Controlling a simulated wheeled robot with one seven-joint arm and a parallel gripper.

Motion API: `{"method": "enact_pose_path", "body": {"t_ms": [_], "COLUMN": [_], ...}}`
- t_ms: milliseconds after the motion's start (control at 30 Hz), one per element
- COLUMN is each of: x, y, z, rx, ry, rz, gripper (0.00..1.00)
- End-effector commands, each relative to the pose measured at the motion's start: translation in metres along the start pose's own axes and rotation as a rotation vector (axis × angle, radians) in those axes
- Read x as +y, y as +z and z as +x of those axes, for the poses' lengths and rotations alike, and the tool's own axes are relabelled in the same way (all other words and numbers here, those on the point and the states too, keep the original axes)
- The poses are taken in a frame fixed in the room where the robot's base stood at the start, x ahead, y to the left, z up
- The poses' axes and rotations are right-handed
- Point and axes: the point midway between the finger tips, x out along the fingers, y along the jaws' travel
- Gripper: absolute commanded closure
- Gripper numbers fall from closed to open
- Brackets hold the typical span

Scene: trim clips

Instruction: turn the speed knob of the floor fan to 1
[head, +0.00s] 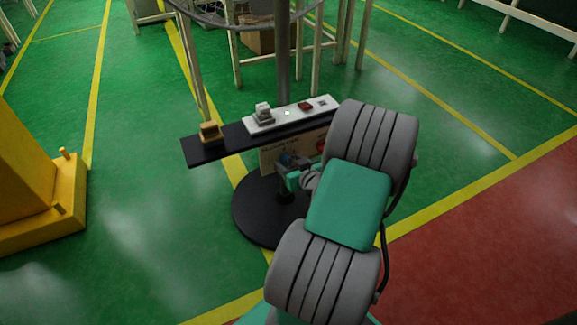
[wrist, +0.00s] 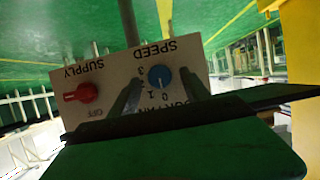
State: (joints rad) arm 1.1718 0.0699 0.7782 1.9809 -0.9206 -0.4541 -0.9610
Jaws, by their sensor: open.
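The blue speed knob (wrist: 161,77) sits on the fan's pale control panel (wrist: 112,78), which appears upside down in the wrist view. The numbers 0, 1 and 3 show around it; its pale mark seems to point toward the 0. My gripper (wrist: 160,80) is open, with one finger on each side of the knob; I cannot tell whether they touch it. In the head view, my gripper (head: 298,172) is in front of the panel (head: 267,161), low under the shelf, and my arm hides the panel's right part.
A red supply knob (wrist: 81,92) is beside the speed knob, near the word OFF. A black shelf (head: 195,152) holding small parts is above the panel. The fan's round black base (head: 250,215) stands on the floor. A yellow machine (head: 35,190) is at the left.

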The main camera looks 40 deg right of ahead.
Motion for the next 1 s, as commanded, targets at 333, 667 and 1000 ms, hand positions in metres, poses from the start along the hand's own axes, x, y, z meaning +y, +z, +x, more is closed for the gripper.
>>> {"method": "enact_pose_path", "body": {"t_ms": [333,667,1000], "x": [-0.0001,-0.0004,-0.0003], "y": [-0.0006,-0.0005,-0.0005], "z": [0.0102,0.0100,0.0099], "rx": [0.000,0.000,0.000], "ry": [0.000,0.000,0.000], "rz": [0.000,0.000,0.000], "gripper": [0.44,0.71,0.99]}}
